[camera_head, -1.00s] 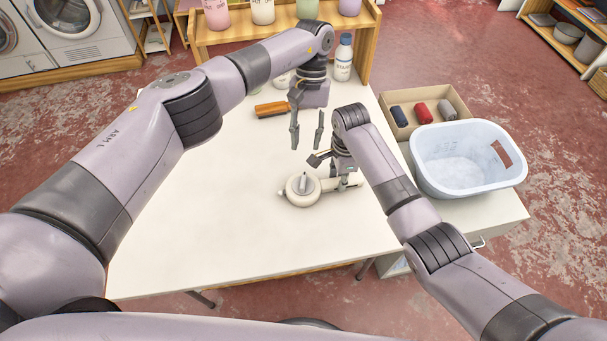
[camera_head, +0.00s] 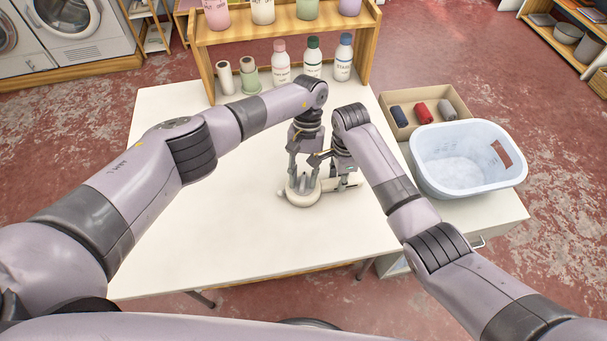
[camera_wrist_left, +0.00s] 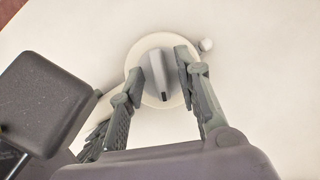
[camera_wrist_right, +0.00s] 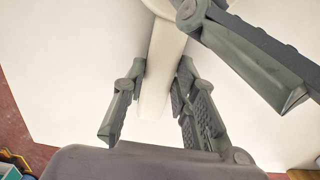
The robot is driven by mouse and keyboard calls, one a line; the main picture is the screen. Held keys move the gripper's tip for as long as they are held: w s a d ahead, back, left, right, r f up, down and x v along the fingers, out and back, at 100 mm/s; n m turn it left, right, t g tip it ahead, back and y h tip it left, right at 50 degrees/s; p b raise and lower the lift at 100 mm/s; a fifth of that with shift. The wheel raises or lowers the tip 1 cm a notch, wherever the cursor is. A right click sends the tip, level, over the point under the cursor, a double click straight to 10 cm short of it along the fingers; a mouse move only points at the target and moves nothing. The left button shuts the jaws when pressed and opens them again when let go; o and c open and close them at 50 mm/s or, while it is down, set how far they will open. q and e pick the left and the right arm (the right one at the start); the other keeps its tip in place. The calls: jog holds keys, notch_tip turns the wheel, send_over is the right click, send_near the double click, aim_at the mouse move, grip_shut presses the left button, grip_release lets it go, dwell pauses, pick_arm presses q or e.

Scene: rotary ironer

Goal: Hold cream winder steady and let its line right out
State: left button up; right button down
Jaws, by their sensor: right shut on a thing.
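The cream winder (camera_head: 303,197) lies on the white table. It has a round body and a handle that runs to the right. My right gripper (camera_head: 344,181) is shut on the winder's cream handle (camera_wrist_right: 158,92). No drawn-out line can be made out.
A pale blue basin (camera_head: 468,185) stands at the right, beside a cardboard box (camera_head: 451,97) with dark, red and grey rolls. Bottles (camera_head: 313,60) and two cones stand at the back under a wooden shelf (camera_head: 368,45). The table's front and left are clear.

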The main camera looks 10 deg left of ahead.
pick_arm(q)
jog(key=shift+c, duration=0.6)
grip_shut()
